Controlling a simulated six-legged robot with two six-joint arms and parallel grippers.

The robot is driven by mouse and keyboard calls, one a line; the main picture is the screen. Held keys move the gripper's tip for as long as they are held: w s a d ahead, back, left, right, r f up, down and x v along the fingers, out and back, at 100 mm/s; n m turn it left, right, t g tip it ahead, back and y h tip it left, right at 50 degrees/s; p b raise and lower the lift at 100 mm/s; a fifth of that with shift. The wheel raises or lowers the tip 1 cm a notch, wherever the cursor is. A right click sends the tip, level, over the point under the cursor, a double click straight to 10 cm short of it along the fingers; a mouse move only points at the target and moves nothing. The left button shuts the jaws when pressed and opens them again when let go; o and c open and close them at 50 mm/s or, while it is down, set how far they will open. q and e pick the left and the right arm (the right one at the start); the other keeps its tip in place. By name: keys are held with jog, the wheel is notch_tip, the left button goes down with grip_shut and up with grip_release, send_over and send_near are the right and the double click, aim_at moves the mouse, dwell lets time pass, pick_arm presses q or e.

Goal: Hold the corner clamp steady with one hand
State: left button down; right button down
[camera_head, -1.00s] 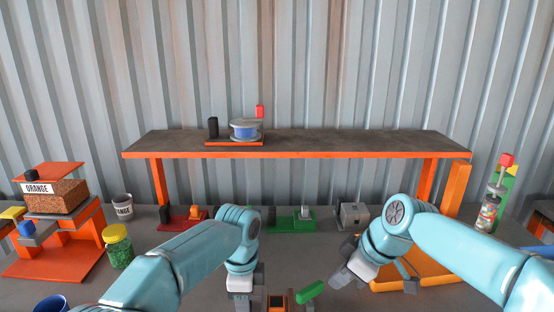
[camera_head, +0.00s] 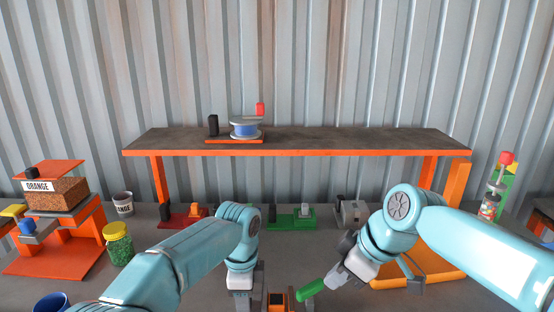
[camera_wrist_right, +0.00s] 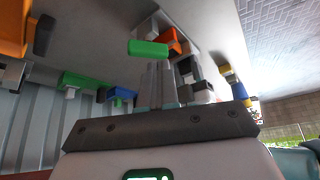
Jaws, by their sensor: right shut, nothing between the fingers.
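The corner clamp seems to be the orange and black piece (camera_head: 278,299) at the bottom edge of the head view, partly cut off. A green bar (camera_head: 310,290), perhaps its handle, lies just right of it. In the right wrist view the green bar (camera_wrist_right: 148,48) and an orange part (camera_wrist_right: 174,42) lie beyond the fingertips. My right gripper (camera_head: 332,280) is shut and empty, close to the green bar's right end; contact is unclear. Its fingers also show in the right wrist view (camera_wrist_right: 162,68). My left gripper (camera_head: 241,298) points down left of the clamp, its tips cut off.
An orange-edged shelf (camera_head: 300,154) spans the back and carries a blue spool (camera_head: 245,130). Red (camera_head: 185,219) and green (camera_head: 291,220) fixtures stand below it. A green jar (camera_head: 118,246) and an orange stand (camera_head: 60,258) are left. An orange board (camera_head: 420,274) lies under my right arm.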

aim_at(310, 291)
jog(key=shift+w+f, duration=0.1)
jog(key=shift+f, duration=3.1)
jog(key=shift+w+a, duration=0.35)
jog(key=shift+w, duration=0.1)
jog(key=shift+w+d, duration=0.2)
jog(key=shift+d, duration=0.05)
jog(key=shift+w+d, duration=0.3)
jog(key=shift+w, duration=0.2)
jog(key=shift+w+d, duration=0.25)
jog(key=shift+w, duration=0.25)
jog(key=shift+w, duration=0.25)
